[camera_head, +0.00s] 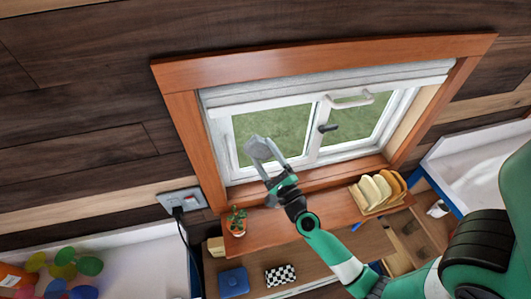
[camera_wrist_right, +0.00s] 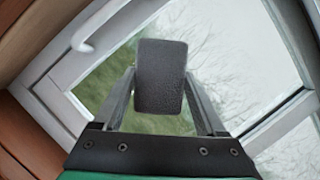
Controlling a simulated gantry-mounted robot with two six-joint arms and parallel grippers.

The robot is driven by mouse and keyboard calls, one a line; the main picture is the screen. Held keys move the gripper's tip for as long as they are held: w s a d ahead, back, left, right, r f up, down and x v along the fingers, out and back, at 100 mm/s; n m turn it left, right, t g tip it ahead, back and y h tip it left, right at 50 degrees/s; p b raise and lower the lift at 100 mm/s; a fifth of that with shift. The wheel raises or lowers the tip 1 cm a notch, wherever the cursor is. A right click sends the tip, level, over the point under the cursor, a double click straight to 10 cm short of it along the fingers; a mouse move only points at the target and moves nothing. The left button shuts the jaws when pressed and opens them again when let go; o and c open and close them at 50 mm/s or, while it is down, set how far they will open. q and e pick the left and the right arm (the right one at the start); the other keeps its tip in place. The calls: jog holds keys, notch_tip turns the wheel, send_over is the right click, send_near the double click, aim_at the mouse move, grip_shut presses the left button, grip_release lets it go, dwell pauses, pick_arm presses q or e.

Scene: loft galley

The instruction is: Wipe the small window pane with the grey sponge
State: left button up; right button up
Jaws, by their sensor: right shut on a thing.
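The small window (camera_head: 335,127) has a white frame with two panes. My right gripper (camera_head: 268,163) is shut on the grey sponge (camera_head: 259,149) and holds it in front of the left pane (camera_head: 285,130). In the right wrist view the sponge (camera_wrist_right: 161,76) sits between the two fingers of my right gripper (camera_wrist_right: 160,95), with the pane (camera_wrist_right: 205,45) behind it. Pale streaks show on part of the glass there. I cannot tell whether the sponge touches the pane. The left gripper is not in view.
A wooden shelf below the window holds a potted plant (camera_head: 236,221) and a rack of plates (camera_head: 377,190). A window handle (camera_head: 328,128) and a white bar (camera_head: 351,100) stick out from the frame. A wall outlet (camera_head: 181,201) with a cable is at left.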

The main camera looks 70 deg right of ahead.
aim_at(291, 133)
jog(key=shift+r+p, duration=0.5)
jog(key=shift+r, duration=0.45)
jog(key=shift+s+d+f+b, duration=0.2)
jog(key=shift+s+d+b, duration=0.05)
jog(key=shift+s+b, duration=0.1)
jog(key=shift+s+d+b, duration=0.65)
jog(key=shift+s+d, duration=0.2)
jog(key=shift+s, duration=0.35)
jog(key=shift+s+d+b, duration=0.6)
jog(key=shift+s+d, duration=0.3)
jog(key=shift+s, duration=0.3)
jog(key=shift+s+d+b, duration=0.65)
jog(key=shift+s+d, duration=0.2)
jog(key=shift+s, duration=0.35)
jog(key=shift+s+d+r, duration=0.1)
jog(key=shift+s+d, duration=0.15)
jog(key=shift+s, duration=0.25)
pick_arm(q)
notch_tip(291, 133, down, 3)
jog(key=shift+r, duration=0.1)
pick_arm(e)
jog(key=shift+w, duration=0.1)
